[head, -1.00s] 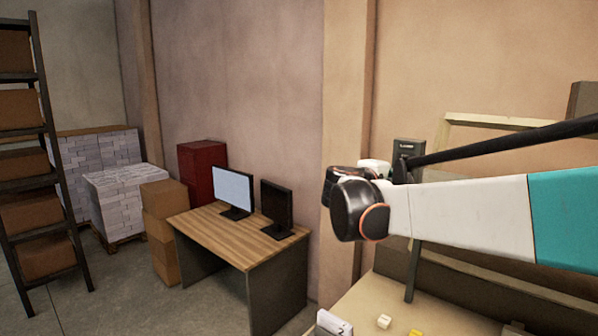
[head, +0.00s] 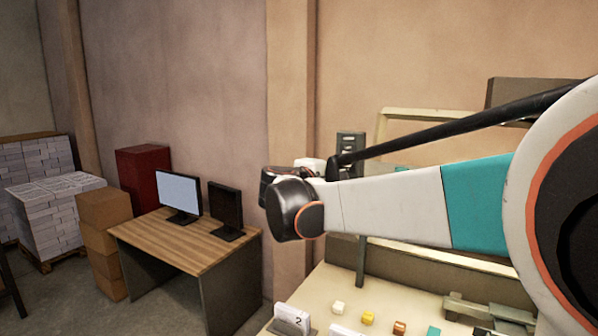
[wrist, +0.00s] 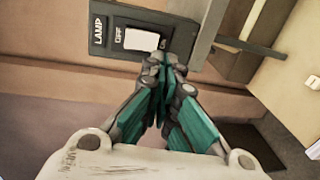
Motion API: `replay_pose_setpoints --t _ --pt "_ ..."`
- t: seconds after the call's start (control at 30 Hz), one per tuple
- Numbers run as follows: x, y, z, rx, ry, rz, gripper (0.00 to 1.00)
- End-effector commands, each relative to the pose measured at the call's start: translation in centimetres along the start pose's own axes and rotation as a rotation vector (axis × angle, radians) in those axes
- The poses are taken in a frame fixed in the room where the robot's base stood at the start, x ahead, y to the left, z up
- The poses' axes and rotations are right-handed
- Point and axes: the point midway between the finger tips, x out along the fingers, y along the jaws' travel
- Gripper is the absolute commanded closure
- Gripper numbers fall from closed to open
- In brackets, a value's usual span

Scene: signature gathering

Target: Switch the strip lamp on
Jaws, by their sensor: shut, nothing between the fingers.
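The lamp switch box (wrist: 120,35) is dark and marked LAMP, OFF and partly ON in the wrist view. It carries a white rocker (wrist: 142,39). My gripper (wrist: 163,64) is shut and empty, its fingertips at the box's lower edge near the ON end, just beside the rocker. I cannot tell whether they touch it. In the head view a dark upright box (head: 350,143), apparently the same switch box, stands behind my wrist; my fingertips are hidden there. I cannot make out the strip lamp itself.
A desk (head: 185,245) with two monitors stands left. The floor in front of the boxes is open.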

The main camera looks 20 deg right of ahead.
Motion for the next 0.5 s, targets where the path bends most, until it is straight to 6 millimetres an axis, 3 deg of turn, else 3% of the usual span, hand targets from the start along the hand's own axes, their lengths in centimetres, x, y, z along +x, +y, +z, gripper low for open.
replay_pose_setpoints --t 0.3,0.5 --pt "-6.0 -1.6 -0.1 -0.001 0.006 0.000 1.00" --pt "-8.6 -2.2 0.0 -0.001 0.004 0.000 1.00"
